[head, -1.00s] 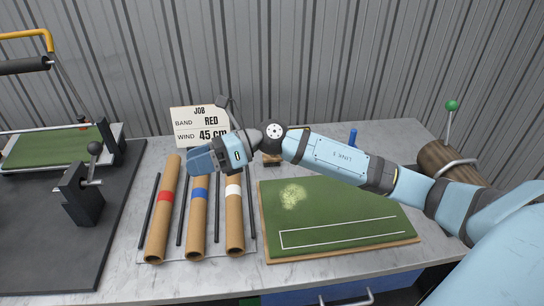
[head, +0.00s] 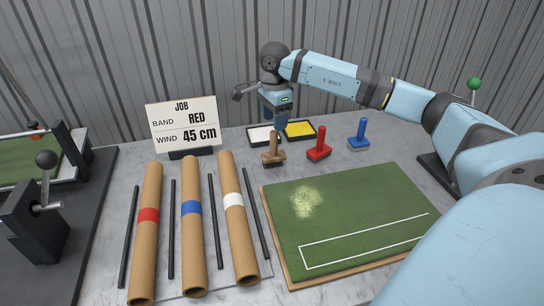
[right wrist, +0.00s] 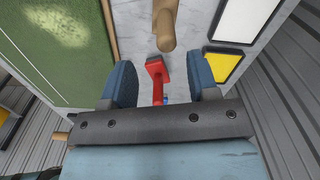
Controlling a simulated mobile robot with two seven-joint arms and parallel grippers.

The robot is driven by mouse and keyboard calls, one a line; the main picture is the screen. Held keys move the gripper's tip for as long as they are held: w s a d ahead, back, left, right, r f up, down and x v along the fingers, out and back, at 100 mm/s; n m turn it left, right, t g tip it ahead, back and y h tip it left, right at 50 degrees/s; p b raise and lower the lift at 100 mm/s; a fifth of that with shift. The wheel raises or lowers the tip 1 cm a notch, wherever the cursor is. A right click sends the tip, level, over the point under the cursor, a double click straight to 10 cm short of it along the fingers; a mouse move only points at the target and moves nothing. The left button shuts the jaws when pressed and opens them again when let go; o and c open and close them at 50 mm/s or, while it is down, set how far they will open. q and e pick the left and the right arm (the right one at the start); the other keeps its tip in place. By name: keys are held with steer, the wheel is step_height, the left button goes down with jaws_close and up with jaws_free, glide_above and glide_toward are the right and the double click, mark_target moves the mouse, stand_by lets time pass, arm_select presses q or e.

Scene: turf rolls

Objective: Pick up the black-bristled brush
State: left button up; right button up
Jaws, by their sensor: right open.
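My left gripper is not in view.
A red-handled tool (head: 319,147) and a blue-handled tool (head: 358,135) stand right of the brush. White (head: 262,135) and yellow (head: 300,129) trays lie behind it. The turf board (head: 350,215) is in front; cardboard tubes (head: 192,240) and the job sign (head: 183,124) are left.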

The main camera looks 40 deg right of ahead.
mark_target(274, 142)
step_height(274, 142, down, 4)
steer(key=shift+r, duration=0.15)
steer(key=f, duration=0.5)
steer(key=shift+w+d, duration=0.25)
steer(key=shift+w, duration=0.1)
steer(key=c, duration=1)
